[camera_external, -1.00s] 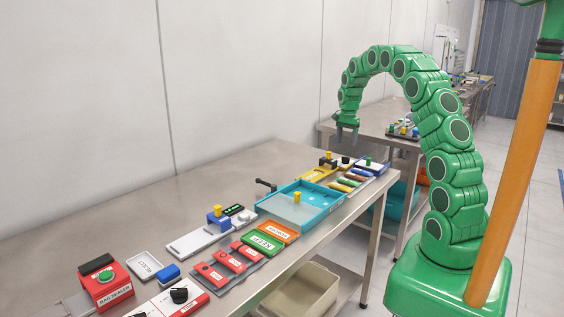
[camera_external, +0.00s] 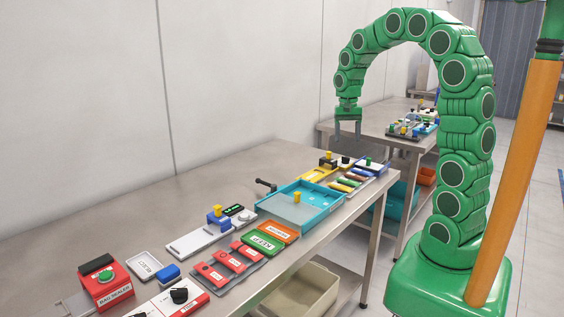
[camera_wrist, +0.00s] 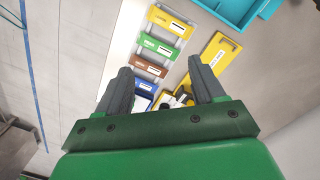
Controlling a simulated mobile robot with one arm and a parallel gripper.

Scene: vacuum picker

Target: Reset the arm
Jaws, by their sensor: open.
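My gripper (camera_external: 347,129) hangs from the end of my green arched arm, pointing down above the far end of the near steel table (camera_external: 130,202). Its two grey fingers are apart, with nothing between them. In the wrist view my gripper (camera_wrist: 160,88) is open. Yellow, green, brown and blue blocks and a yellow plate (camera_wrist: 218,62) lie below and beyond the fingers. Some small parts there are partly hidden by the gripper.
A blue tray (camera_external: 328,214) with a yellow knob sits mid-table. Nearer are the green (camera_external: 262,244) and orange labelled blocks, several red blocks and a red bag sealer (camera_external: 106,284). A second table with small parts stands behind. The table's wall side is mostly clear.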

